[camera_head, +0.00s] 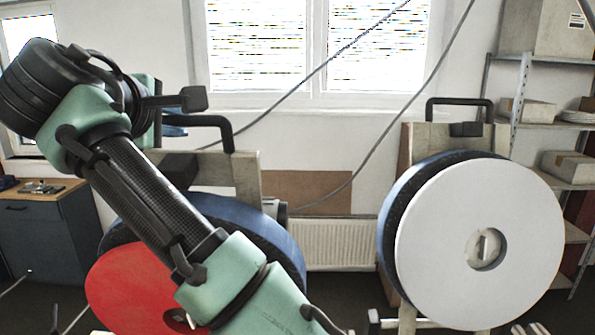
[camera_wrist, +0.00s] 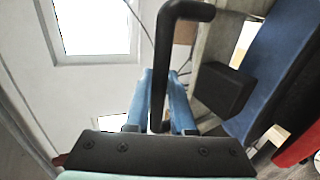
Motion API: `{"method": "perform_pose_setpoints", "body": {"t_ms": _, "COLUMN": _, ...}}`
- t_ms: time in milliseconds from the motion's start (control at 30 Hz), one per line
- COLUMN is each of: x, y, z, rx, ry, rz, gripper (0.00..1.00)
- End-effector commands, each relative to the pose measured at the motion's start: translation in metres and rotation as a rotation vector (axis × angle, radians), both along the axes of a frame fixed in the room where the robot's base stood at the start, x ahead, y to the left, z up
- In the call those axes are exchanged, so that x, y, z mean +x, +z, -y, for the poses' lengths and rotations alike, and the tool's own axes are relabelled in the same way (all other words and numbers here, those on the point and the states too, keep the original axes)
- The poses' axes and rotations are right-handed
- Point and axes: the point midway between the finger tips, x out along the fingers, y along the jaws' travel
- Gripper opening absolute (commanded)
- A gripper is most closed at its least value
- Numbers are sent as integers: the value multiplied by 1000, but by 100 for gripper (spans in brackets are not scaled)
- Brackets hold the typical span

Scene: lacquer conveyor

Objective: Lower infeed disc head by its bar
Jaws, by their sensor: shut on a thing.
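The left disc head carries a blue wheel (camera_head: 280,248) with a red disc (camera_head: 125,285) on its front. A black bar (camera_head: 226,135) is fixed to the top of its pale upright. My gripper (camera_head: 174,126) is at the left part of this bar, mostly hidden by my arm. In the wrist view, the two blue fingers of my gripper (camera_wrist: 162,100) are on either side of the black bar (camera_wrist: 165,45), shut on it. A dark block (camera_wrist: 222,88) and the blue wheel edge (camera_wrist: 275,65) show at right. Which head is the infeed one is not marked.
A second head with a white disc (camera_head: 465,255) and its own black bar (camera_head: 460,101) stands at right. A radiator (camera_head: 335,243) is at the back wall. A shelf (camera_head: 560,61) is at far right, a blue cabinet (camera_head: 45,235) at left. Cables cross the window.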

Motion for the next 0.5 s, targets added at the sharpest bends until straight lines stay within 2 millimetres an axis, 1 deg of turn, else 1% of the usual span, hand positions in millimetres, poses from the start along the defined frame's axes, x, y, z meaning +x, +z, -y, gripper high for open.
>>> {"method": "perform_pose_setpoints", "body": {"t_ms": 333, "x": -1, "y": 1, "z": -1, "rx": -2, "ry": 2, "rz": 4, "gripper": 0}}
{"method": "perform_pose_setpoints", "body": {"t_ms": 433, "x": -7, "y": -3, "z": -1, "rx": -1, "ry": 3, "rz": 5, "gripper": 0}}
{"method": "perform_pose_setpoints", "body": {"t_ms": 500, "x": -16, "y": -8, "z": -2, "rx": -2, "ry": 4, "rz": 5, "gripper": 0}}
